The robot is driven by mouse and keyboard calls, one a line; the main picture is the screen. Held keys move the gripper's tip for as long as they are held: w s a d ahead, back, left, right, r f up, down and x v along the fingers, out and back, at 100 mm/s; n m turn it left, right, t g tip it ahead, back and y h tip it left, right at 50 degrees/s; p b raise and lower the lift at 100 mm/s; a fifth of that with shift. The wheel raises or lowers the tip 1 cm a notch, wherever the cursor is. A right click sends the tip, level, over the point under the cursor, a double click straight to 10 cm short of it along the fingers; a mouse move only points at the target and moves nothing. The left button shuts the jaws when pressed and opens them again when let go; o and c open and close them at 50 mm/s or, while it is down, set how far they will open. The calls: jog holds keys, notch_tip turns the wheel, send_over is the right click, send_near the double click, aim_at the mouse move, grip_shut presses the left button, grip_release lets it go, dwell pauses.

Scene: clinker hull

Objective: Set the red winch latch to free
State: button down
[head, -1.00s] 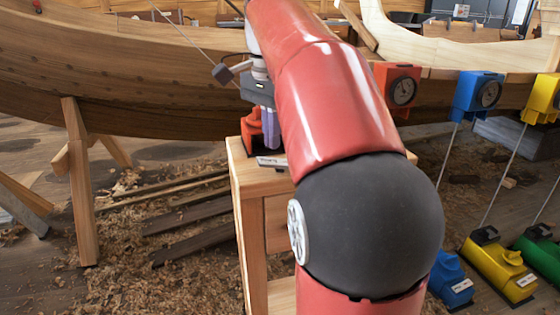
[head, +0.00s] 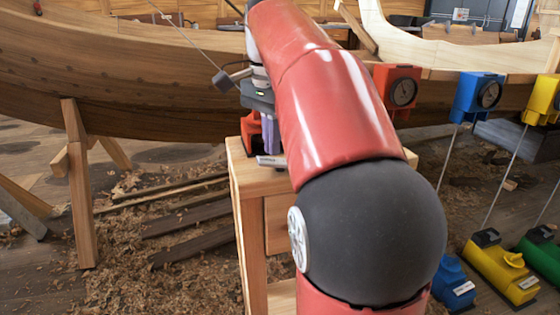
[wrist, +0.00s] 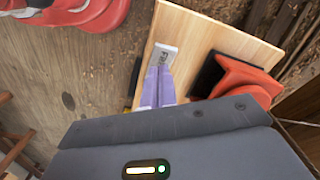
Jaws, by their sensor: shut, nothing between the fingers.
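The red winch (head: 250,130) sits on top of a wooden stand (head: 240,172), partly hidden behind my gripper and arm. In the wrist view its red body (wrist: 245,80) and dark base lie to the right of my fingers. My gripper (head: 269,146) points down over the stand, its purple fingers (wrist: 158,88) together and empty. The fingertips are close to a small pale label plate (wrist: 165,53), whose lettering I cannot read fully. I cannot make out the latch or its setting, nor whether the fingers touch anything.
The planked hull (head: 150,80) runs behind the stand. A red dial box (head: 398,90), a blue one (head: 477,96) and a yellow one hang at the right, with lines to blue (head: 452,283), yellow (head: 500,270) and green winches. My arm covers the middle.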

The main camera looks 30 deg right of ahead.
aim_at(272, 160)
jog(key=shift+f+b, duration=0.65)
jog(key=shift+f, duration=0.35)
jog(key=shift+r, duration=0.1)
dwell(0.3)
notch_tip(272, 160, up, 7)
jog(key=p, duration=0.7)
dwell(0.5)
jog(key=s+a+f+n+t, duration=0.2)
jog(key=s+a+f+n, duration=0.4)
jog(key=f, duration=0.3)
jog(key=s+a+f+n+t, duration=0.3)
jog(key=s+a+f+n, duration=0.3)
jog(key=f+n, duration=0.3)
jog(key=shift+s+f+t, duration=0.3)
jog(key=shift+s+f, duration=0.45)
jog(key=shift+s, duration=0.1)
